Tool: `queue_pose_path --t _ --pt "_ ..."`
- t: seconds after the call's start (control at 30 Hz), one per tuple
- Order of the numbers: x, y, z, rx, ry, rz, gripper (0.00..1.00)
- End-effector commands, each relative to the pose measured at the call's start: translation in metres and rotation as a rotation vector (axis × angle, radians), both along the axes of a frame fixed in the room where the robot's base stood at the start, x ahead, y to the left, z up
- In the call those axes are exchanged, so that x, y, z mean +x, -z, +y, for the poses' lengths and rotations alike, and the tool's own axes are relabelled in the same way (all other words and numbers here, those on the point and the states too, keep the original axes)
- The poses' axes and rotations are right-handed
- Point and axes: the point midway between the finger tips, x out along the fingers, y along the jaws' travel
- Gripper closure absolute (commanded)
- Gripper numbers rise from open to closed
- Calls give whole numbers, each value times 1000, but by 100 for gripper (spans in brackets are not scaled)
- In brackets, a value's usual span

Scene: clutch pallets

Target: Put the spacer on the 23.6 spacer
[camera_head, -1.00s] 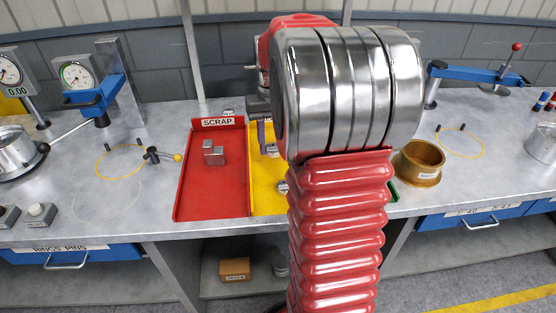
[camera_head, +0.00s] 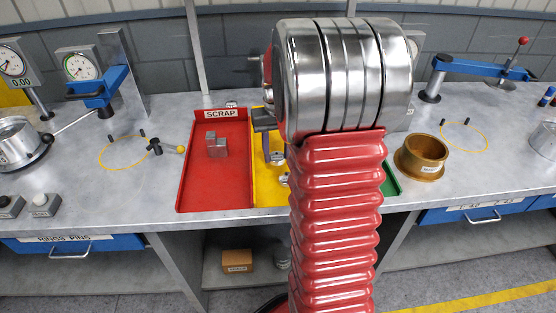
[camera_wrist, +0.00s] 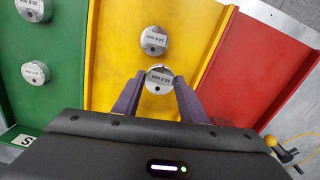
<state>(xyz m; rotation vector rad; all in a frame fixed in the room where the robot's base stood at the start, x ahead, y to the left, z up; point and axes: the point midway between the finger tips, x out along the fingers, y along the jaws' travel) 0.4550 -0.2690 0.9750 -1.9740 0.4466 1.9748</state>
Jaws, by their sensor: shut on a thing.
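My gripper (camera_wrist: 157,92) has purple fingers, shut on a small silver disc-shaped spacer (camera_wrist: 159,80) with a printed label. The spacer is over the yellow tray (camera_wrist: 190,22). A second labelled silver spacer (camera_wrist: 153,40) lies in that tray, just above the held one in the wrist view, apart from it in the picture. I cannot read either label surely. In the head view my gripper (camera_head: 266,132) shows partly beside my arm, with the held spacer (camera_head: 277,157) below it and the other spacer (camera_head: 284,180) nearer the tray's front. My arm hides the tray's right part.
The red scrap tray (camera_head: 215,190) holds a grey metal block (camera_head: 216,145). The green tray (camera_wrist: 60,100) holds silver spacers (camera_wrist: 35,73). A brass ring (camera_head: 422,157) stands right of my arm.

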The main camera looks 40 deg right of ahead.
Motion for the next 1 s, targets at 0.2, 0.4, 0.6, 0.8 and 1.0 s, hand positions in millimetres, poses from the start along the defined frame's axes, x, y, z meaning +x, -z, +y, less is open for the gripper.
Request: queue_pose_path --t 0.2,0.4,0.6,0.8,1.0 --pt "0 13 1 1 -1 2 91" --pt "0 35 1 0 -1 1 91" --pt "0 37 1 0 -1 -1 91" --pt "0 39 1 0 -2 0 91" --pt "0 39 1 0 -2 1 48"
